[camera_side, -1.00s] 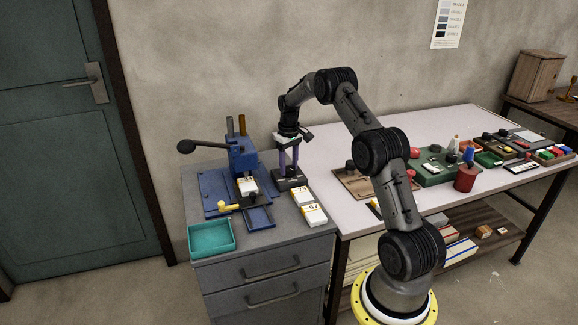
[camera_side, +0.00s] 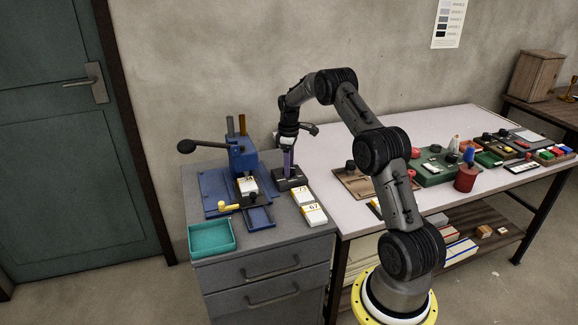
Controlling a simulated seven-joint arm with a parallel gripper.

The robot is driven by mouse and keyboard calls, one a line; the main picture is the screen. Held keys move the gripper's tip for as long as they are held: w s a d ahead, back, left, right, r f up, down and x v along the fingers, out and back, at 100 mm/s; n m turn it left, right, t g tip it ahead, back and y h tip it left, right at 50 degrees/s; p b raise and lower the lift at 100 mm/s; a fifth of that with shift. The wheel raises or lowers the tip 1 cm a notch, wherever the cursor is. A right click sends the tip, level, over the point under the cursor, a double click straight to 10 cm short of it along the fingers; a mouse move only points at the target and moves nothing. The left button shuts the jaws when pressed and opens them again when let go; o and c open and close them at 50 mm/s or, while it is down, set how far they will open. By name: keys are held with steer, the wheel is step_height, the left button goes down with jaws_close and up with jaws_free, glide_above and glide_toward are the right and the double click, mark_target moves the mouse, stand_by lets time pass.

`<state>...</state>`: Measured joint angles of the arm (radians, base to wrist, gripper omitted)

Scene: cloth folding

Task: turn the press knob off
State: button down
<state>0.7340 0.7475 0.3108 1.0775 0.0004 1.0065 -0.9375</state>
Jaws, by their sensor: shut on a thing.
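The press (camera_side: 243,163) is blue, with a long black-ended lever, and stands on the grey cabinet at the left. A dark control box (camera_side: 291,181) sits just to its right on the cabinet top. My gripper (camera_side: 288,174) points straight down over this box, with its purple fingers at the box's top. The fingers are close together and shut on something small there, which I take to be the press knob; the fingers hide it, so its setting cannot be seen.
White-and-yellow numbered blocks (camera_side: 314,214) lie in front of the box. A teal tray (camera_side: 211,238) is at the cabinet's front left. A white-topped table (camera_side: 440,128) with a red can (camera_side: 466,178) and several devices extends to the right.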

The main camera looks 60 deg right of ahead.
steer(key=shift+r, duration=0.1)
steer(key=shift+c, duration=1.2)
jaws_free()
step_height(320, 180, up, 14)
